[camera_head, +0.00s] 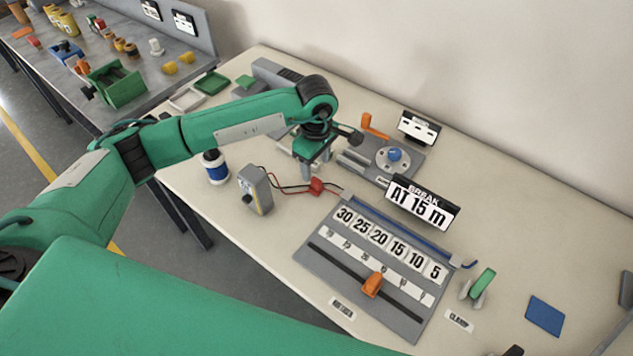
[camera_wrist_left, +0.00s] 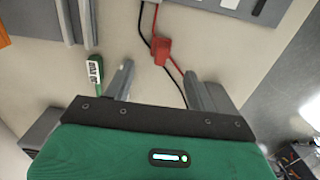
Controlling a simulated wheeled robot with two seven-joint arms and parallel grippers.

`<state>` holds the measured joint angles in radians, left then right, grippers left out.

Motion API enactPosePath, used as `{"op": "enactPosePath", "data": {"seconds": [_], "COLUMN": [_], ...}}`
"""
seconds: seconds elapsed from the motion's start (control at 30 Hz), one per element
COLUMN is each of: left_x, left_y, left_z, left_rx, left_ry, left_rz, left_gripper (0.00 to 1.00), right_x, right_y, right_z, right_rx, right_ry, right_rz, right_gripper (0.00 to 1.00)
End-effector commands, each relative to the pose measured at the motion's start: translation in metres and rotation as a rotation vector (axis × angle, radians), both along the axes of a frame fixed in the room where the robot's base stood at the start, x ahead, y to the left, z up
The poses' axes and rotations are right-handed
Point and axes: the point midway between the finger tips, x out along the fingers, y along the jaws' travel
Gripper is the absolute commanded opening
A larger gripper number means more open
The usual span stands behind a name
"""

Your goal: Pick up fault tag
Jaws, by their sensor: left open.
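A small green tag with a white lettered label (camera_wrist_left: 95,72), which looks like the fault tag, lies on the table in the left wrist view. It is just outside the left-hand finger in that picture. I cannot make it out in the head view, where my arm covers part of that area. My left gripper (camera_head: 310,168) points down over the table behind the grey meter. In the left wrist view my left gripper (camera_wrist_left: 160,76) has its fingers spread with nothing held between them. My right gripper is not in view.
A red connector (camera_head: 316,186) with red and black wires lies near the gripper, beside the grey meter (camera_head: 256,190). A blue-and-white spool (camera_head: 215,167) stands left. A numbered grey board (camera_head: 330,252) with an orange slider is in front.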

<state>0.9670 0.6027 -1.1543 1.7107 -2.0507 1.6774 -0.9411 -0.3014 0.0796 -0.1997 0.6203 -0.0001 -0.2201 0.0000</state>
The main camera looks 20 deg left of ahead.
Motion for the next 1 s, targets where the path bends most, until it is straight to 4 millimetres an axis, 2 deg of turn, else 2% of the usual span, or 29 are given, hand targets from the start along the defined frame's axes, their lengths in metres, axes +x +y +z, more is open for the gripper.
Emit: {"op": "enactPosePath", "data": {"seconds": [0.13, 0.37, 0.5, 0.7, 0.93, 0.97, 1.0], "left_x": [0.0, -0.002, -0.003, -0.002, -0.002, -0.002, -0.002], "left_y": [-0.001, -0.001, -0.001, -0.002, -0.001, -0.001, -0.001], "left_z": [-0.019, -0.033, -0.051, -0.074, -0.077, -0.077, -0.077], "left_rx": [-0.002, -0.003, -0.003, -0.003, -0.004, -0.004, -0.003], "left_ry": [0.002, 0.003, 0.004, 0.001, -0.001, -0.001, 0.0], "left_rz": [0.001, 0.0, 0.002, 0.0, 0.0, 0.0, 0.0], "left_gripper": [0.56, 0.56, 0.56, 0.56, 0.56, 0.54, 0.47], "right_x": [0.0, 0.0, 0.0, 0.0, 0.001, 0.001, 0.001], "right_y": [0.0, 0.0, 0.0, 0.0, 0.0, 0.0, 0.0], "right_z": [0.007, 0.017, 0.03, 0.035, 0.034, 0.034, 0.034], "right_rx": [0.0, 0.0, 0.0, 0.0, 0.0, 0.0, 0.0], "right_ry": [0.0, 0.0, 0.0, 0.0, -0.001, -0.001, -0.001], "right_rz": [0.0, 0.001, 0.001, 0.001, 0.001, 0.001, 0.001], "right_gripper": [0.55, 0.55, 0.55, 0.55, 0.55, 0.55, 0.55]}}
